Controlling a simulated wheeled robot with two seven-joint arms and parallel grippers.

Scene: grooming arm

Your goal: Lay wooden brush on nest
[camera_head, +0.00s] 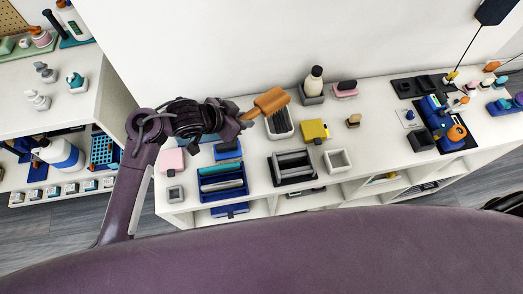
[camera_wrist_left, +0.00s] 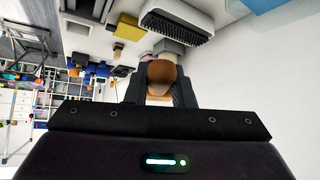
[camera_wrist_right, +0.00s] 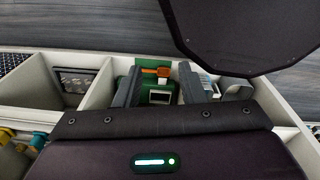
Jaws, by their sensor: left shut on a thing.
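The wooden brush (camera_head: 270,101) is orange-brown and sits in the jaws of my left gripper (camera_head: 243,117), which is shut on its handle. Its rounded brown handle end shows between the fingers in the left wrist view (camera_wrist_left: 162,76). The brush head is above or beside a white tray with a dark ribbed inside (camera_head: 280,124), which may be the nest; I cannot tell if they touch. This tray also shows in the left wrist view (camera_wrist_left: 178,22). My right gripper (camera_wrist_right: 160,88) is open and empty, seen only in its wrist view, over shelf compartments.
A bottle in a grey holder (camera_head: 313,86) and a pink block (camera_head: 345,89) stand behind right. A yellow box (camera_head: 314,130), a dark tray (camera_head: 291,167), a white open box (camera_head: 338,160) and a blue tray (camera_head: 222,183) crowd the white counter. A green item (camera_wrist_right: 160,88) lies below my right gripper.

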